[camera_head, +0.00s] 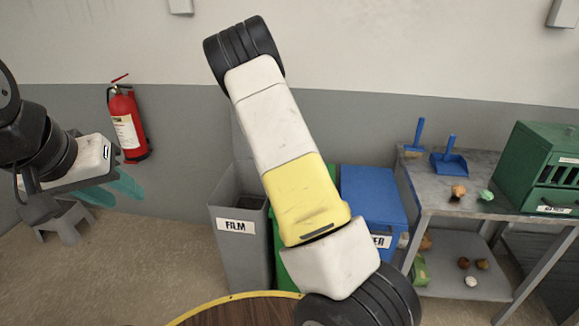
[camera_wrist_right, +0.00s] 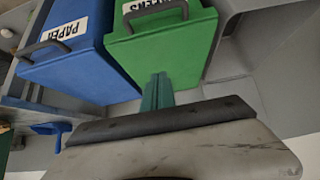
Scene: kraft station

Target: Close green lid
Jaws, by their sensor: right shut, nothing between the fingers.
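The green bin (camera_head: 288,268) stands between the grey FILM bin and the blue bin, mostly hidden behind my right arm in the head view. In the right wrist view a green box with a dark handle (camera_wrist_right: 155,10) and a cut-off white label shows; its broad green face (camera_wrist_right: 185,45) lies beyond my fingers. I cannot tell how far its lid is raised. My right gripper (camera_wrist_right: 158,92) is shut and empty, its teal fingers together in front of the green face; contact is unclear. My left gripper (camera_head: 113,188) is open and empty at the left, far from the bins.
The grey FILM bin (camera_head: 240,250) is open. The blue bin (camera_head: 372,195) stands right of the green one, and its PAPER label (camera_wrist_right: 66,32) shows in the wrist view. A round wooden tabletop (camera_head: 235,312) is in front.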

